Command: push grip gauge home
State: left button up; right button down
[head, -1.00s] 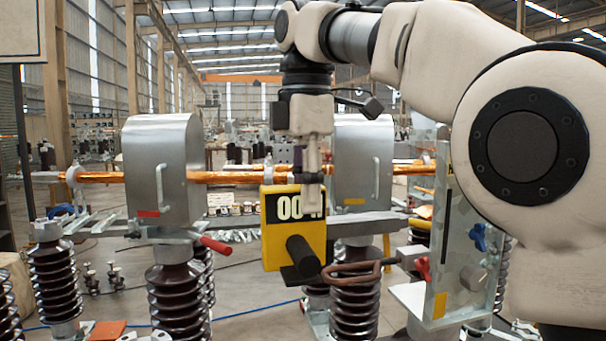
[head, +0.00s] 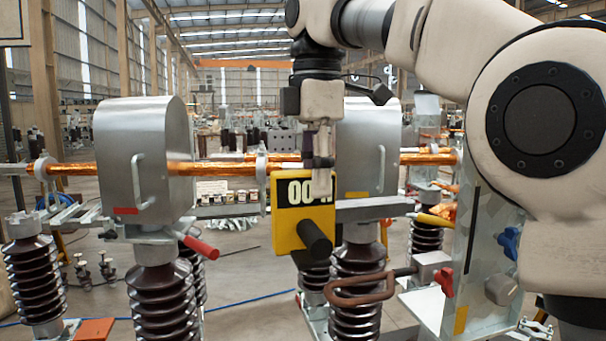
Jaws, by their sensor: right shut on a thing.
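The grip gauge is a yellow block (head: 288,233) with a black display showing pale digits and a black round knob (head: 314,236) at its front. My right gripper (head: 318,160) comes down from above and is shut on the gauge's top, holding it upright. The gauge hangs in front of the right metal housing (head: 366,140), by the end of a flat grey bar (head: 372,209). I cannot tell whether the gauge touches the bar. Its back side is hidden. My left gripper is not in view.
A second metal housing (head: 137,150) with a red lever (head: 201,247) stands at left on a brown ribbed insulator (head: 160,305). A copper bar (head: 95,169) runs across. A brown loop handle (head: 362,290) sticks out below right of the gauge. A metal plate with knobs (head: 480,255) stands at right.

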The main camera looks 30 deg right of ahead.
aim_at(393, 199)
jog(key=d, duration=0.1)
jog(key=s+d, duration=0.1)
jog(key=d, duration=0.1)
jog(key=shift+s+r, duration=0.1)
jog(key=shift+s+d+r, duration=0.1)
jog(key=shift+s+d, duration=0.2)
jog(key=shift+d, duration=0.05)
jog(key=shift+w+d, duration=0.15)
jog(key=shift+w, duration=0.15)
jog(key=shift+s, duration=0.25)
dwell(0.4)
jog(key=shift+w, duration=0.15)
jog(key=shift+s+d, duration=0.2)
jog(key=shift+d, duration=0.7)
jog(key=shift+s+d, duration=0.25)
jog(key=shift+d, duration=0.7)
jog(key=shift+s+d, duration=0.2)
jog(key=shift+d, duration=0.7)
jog(key=shift+s+d, duration=0.15)
jog(key=shift+d, duration=0.55)
jog(key=shift+s+d, duration=0.15)
jog(key=shift+d, duration=0.15)
